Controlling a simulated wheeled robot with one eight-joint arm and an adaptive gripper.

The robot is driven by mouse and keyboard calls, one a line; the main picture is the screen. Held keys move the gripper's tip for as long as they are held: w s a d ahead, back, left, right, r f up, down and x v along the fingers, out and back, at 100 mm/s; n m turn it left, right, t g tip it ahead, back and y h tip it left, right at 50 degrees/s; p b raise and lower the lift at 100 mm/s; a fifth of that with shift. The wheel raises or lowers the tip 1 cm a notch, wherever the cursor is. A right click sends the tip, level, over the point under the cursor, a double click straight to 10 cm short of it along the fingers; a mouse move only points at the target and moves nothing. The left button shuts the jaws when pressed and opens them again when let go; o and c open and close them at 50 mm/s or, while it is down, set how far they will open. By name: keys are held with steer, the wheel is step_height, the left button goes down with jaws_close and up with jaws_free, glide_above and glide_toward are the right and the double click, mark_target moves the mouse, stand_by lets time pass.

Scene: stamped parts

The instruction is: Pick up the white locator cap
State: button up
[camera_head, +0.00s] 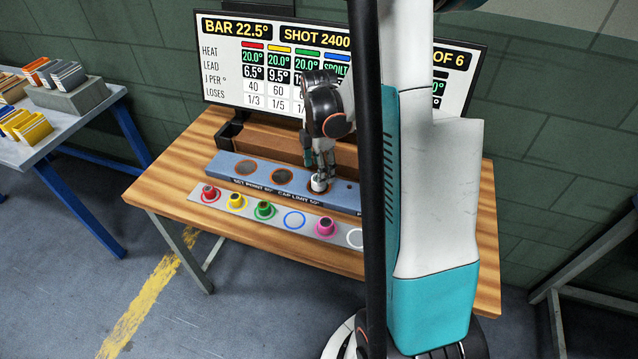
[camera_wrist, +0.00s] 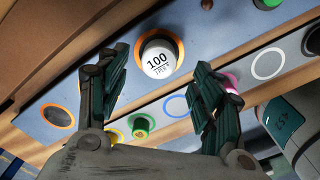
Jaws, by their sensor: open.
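The white locator cap (camera_wrist: 158,60) shows in the wrist view with "100" printed on its top. It stands inside an orange ring on the blue-grey bar (camera_wrist: 178,105). In the head view the cap (camera_head: 319,184) is on the bar (camera_head: 225,166), just below my fingertips. My gripper (camera_head: 322,163) points down over it. In the wrist view the two dark fingers of my gripper (camera_wrist: 163,66) are apart, with the cap seen between and slightly beyond their tips. I cannot tell whether either finger touches it.
A grey strip in front of the bar carries red (camera_head: 209,193), yellow (camera_head: 236,200), green (camera_head: 264,209) and magenta (camera_head: 325,226) caps, plus empty blue (camera_head: 294,219) and white rings. My arm hides the table's right part.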

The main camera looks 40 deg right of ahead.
step_height(320, 180, down, 5)
steer(key=shift+w+b, duration=0.1)
steer(key=shift+b, duration=1.1)
steer(key=shift+r, duration=0.1)
steer(key=c, duration=1.2)
